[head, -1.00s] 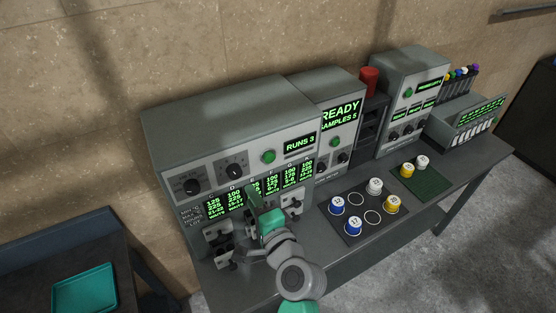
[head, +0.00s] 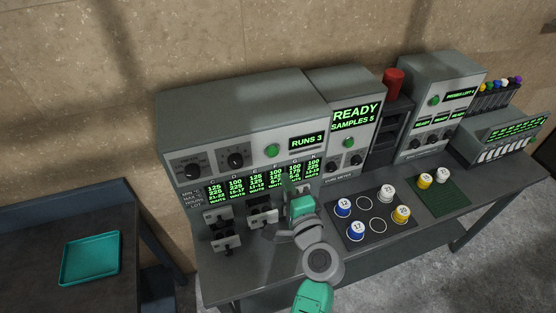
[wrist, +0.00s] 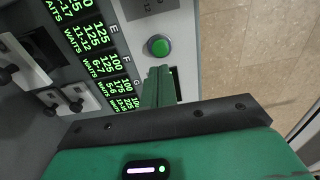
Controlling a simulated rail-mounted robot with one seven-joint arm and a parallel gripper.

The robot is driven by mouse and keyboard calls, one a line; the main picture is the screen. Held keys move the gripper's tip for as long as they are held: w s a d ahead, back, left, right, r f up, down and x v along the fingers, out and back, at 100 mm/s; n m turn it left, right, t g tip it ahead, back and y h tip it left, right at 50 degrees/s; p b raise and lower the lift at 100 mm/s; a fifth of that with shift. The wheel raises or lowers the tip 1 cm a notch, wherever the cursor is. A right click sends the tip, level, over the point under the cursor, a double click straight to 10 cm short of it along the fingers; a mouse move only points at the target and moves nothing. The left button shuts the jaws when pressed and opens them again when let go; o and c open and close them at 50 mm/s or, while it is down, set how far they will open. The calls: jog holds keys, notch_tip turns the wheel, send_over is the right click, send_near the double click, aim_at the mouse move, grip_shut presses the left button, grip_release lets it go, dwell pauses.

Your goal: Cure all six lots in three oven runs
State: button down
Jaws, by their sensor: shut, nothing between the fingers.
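The oven (head: 240,125) stands at the left of the bench. Its upper display (head: 308,141) reads RUNS 3, beside a green button (head: 271,150) and two black knobs. A lower lot display (head: 246,184) lists lettered columns with numbers, and the legible status entries read WAITS. Below it, pale plates with black knobs (head: 217,216) sit at the oven front. My gripper (head: 291,184) is shut and empty before the right end of the lot display. In the wrist view its fingers (wrist: 158,88) appear just below the green button (wrist: 160,46); contact cannot be told.
A meter (head: 347,120) reading READY, SAMPLES 5 adjoins the oven. Several numbered cups stand on a dark mat (head: 373,238), with empty rings; a yellow and a white cup stand on a green mat (head: 452,198). A red cylinder (head: 393,83) stands behind. A teal tray (head: 90,258) lies left.

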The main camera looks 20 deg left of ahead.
aim_at(274, 154)
jog(key=x, duration=0.7)
jog(key=shift+w+a, duration=0.15)
